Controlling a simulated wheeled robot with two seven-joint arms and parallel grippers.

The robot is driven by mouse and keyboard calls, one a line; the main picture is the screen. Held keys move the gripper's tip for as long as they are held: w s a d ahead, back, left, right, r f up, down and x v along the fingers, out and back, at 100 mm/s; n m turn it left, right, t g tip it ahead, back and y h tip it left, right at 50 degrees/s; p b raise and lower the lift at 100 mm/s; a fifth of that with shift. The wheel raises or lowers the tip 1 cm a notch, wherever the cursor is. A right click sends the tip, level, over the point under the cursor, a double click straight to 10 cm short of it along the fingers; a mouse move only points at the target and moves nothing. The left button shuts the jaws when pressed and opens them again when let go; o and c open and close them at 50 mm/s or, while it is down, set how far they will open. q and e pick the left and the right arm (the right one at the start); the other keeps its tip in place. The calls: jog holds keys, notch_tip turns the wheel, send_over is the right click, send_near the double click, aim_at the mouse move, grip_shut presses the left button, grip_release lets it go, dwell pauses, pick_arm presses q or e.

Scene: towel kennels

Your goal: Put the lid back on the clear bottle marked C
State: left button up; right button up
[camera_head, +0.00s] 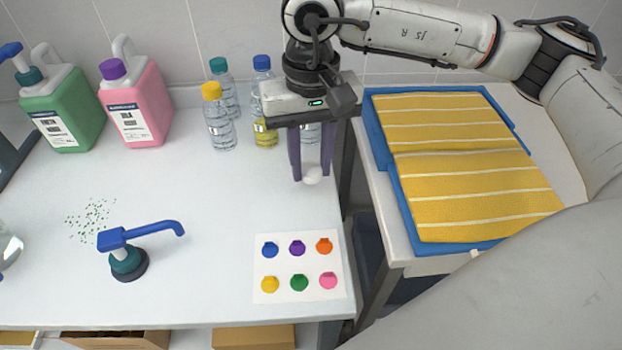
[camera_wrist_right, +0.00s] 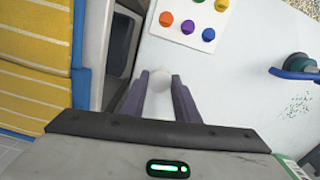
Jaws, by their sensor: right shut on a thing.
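My right gripper (camera_head: 312,172) points down over the right part of the white table. I cannot read a letter C on any. My left gripper is not in view.
A card with several coloured caps (camera_head: 333,262) lies in front of my gripper. A blue pump head (camera_head: 128,250) and green specks (camera_head: 90,216) are at left. Green (camera_head: 62,110) and pink (camera_head: 138,103) jugs stand behind. A yellow striped towel (camera_head: 465,165) lies on a blue tray at right.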

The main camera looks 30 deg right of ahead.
jog(key=shift+r, duration=0.95)
jog(key=s+f+n, duration=0.2)
jog(key=s+f, duration=0.1)
jog(key=s+f+n, duration=0.1)
jog(key=s, duration=0.1)
jog(key=shift+s+a+f, duration=0.15)
jog(key=shift+a+f, duration=0.1)
jog(key=shift+f, duration=0.1)
jog(key=shift+s+a, duration=0.1)
